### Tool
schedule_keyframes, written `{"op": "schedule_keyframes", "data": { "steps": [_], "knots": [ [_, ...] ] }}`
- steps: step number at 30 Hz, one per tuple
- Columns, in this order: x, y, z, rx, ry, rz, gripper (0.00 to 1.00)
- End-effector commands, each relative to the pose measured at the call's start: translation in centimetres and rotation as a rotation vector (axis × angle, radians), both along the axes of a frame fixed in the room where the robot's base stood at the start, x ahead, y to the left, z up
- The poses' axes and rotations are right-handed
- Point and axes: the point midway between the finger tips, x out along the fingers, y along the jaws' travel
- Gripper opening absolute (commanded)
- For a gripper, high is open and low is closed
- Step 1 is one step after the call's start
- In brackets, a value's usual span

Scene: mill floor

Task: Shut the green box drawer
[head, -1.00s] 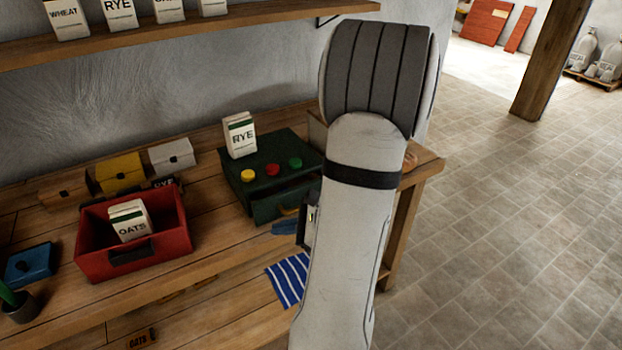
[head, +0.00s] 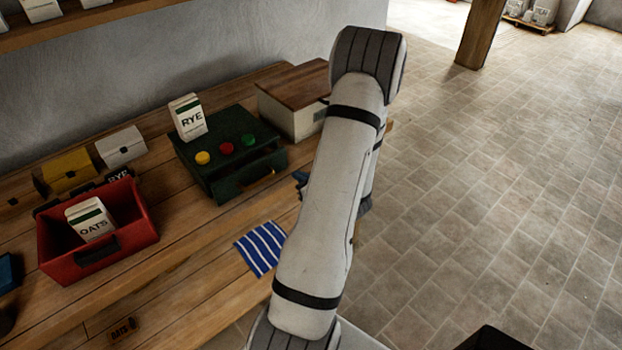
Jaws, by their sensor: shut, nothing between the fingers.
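The green box (head: 222,128) stands on the wooden workbench, with yellow, red and green knobs on top. Its drawer (head: 246,181) faces the front and stands out a little past the box, with a brass handle near its right part. My gripper (head: 300,179) is mostly hidden behind my arm. Only a dark blue tip shows, right of the drawer front and apart from it. It is shut and empty.
A RYE carton (head: 188,118) stands on the green box's rear left. A wooden-lidded white box (head: 294,102) is behind right. A red bin (head: 128,239) holding an OATS carton is left. A blue striped cloth (head: 261,248) lies in front of the drawer.

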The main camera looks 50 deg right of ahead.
Motion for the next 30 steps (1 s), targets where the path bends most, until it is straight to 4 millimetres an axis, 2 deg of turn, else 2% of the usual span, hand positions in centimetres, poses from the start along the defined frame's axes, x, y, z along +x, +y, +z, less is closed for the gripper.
{"op": "schedule_keyframes", "data": {
  "steps": [3,9,25,30],
  "knots": [
    [2.4,-0.4,-0.4,0.000,0.000,0.005,0.00],
    [4.8,-1.1,-0.4,0.000,0.001,0.003,0.00],
    [5.9,-1.3,-0.6,-0.001,0.000,0.003,0.00],
    [8.0,-1.8,-0.9,-0.006,-0.001,0.007,0.00]
  ]
}}
